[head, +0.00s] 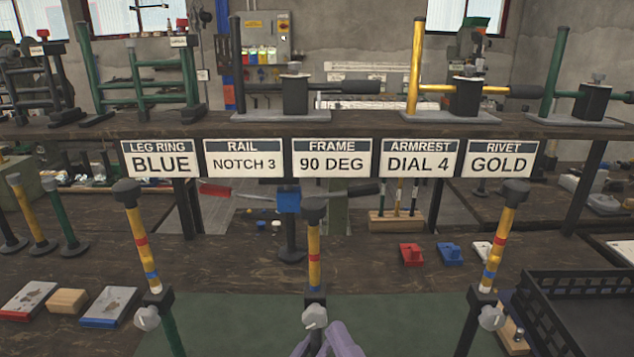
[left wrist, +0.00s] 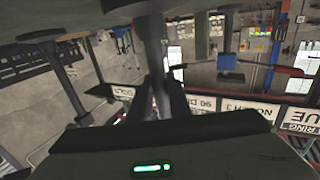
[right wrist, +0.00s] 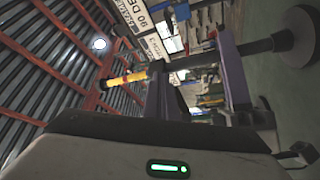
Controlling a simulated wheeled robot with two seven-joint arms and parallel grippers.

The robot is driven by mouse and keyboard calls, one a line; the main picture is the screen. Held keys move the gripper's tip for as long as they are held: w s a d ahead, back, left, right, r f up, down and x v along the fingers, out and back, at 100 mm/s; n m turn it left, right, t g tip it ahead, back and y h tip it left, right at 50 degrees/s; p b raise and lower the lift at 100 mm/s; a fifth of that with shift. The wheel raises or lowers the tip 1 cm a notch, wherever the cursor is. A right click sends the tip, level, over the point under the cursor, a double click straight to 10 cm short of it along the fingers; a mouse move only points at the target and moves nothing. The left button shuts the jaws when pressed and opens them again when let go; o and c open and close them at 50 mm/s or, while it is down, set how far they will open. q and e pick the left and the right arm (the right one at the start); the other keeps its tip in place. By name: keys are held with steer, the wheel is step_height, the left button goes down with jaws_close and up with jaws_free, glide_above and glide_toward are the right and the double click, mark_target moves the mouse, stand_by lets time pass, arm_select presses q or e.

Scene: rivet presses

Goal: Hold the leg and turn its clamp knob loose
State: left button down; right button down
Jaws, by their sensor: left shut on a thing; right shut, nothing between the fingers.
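The middle leg (head: 314,262) stands upright, its yellow upper tube ringed red and blue under a black cap. Its grey clamp knob (head: 314,317) faces me on the black collar. My left gripper (left wrist: 163,92) is shut on the leg's dark lower stem (left wrist: 151,32). My right gripper (right wrist: 162,72) is shut and empty, close beside the leg; the leg's yellow tube (right wrist: 125,79) and round foot (right wrist: 295,38) show there. Purple finger parts reach up just below the knob in the head view; which gripper each belongs to is unclear. Contact with the knob cannot be made out.
Similar legs with grey knobs stand at left (head: 143,245) and right (head: 498,245). A black tray (head: 585,285) is at the right. Label signs (head: 332,158) hang from the rear shelf. Red and blue blocks (head: 411,254) lie behind the green mat (head: 400,315).

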steer(key=shift+r, duration=0.1)
steer(key=s, duration=0.6)
steer(key=shift+d+f, duration=0.25)
steer(key=shift+d, duration=0.1)
stand_by(0.4)
